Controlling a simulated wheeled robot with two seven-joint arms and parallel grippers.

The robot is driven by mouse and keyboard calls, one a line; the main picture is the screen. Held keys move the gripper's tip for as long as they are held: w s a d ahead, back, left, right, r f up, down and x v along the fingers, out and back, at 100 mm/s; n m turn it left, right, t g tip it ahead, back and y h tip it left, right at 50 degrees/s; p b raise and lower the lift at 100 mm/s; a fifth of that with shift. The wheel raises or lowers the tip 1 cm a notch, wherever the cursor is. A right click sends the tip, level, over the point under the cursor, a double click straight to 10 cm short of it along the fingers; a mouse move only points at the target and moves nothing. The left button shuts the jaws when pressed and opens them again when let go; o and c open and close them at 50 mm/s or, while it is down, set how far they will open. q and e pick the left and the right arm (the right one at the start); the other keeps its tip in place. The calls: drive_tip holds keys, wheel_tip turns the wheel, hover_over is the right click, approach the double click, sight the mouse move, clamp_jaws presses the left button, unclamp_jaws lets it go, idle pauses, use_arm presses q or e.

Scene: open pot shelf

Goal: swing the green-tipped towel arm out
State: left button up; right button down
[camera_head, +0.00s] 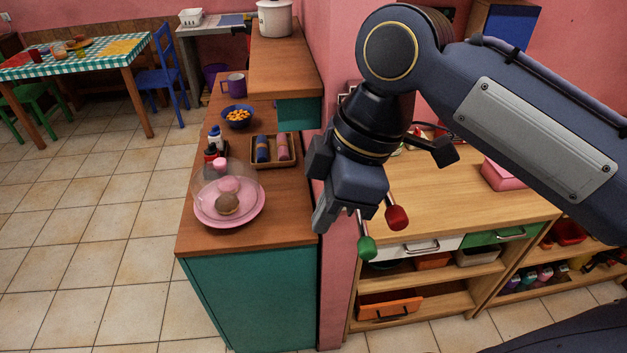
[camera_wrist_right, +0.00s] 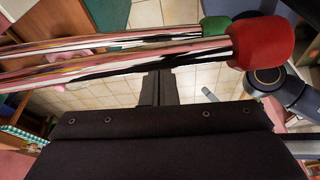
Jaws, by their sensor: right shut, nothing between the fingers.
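The green tip (camera_head: 367,246) of one towel arm shows just right of and below my right gripper (camera_head: 320,225) in the head view. The red tip (camera_head: 396,217) of another towel arm is to its right and a little higher. My right gripper is shut and empty, apart from both tips. In the right wrist view, two shiny metal rods run side by side, one ending in the green tip (camera_wrist_right: 215,25) and one in the larger-looking red tip (camera_wrist_right: 262,44). The shut fingers (camera_wrist_right: 160,88) show below the rods. My right gripper hides the rods' mount in the head view. My left gripper is not seen.
A wooden counter (camera_head: 200,225) at the left holds a pink plate (camera_head: 250,214), a tray (camera_head: 256,163) and a blue bowl (camera_head: 238,124). A pink wall (camera_head: 335,270) stands beside it. A low wooden shelf unit (camera_head: 455,210) with drawers is behind the tips. Tiled floor is free at the left.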

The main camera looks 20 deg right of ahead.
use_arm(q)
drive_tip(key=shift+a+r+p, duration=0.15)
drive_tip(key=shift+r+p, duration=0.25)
use_arm(e)
drive_tip(key=w+v, duration=0.1)
drive_tip(key=v, duration=0.8)
drive_tip(key=shift+s+r, duration=0.45)
drive_tip(key=shift+s, duration=0.05)
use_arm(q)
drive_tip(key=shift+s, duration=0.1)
use_arm(e)
drive_tip(key=shift+a, duration=0.15)
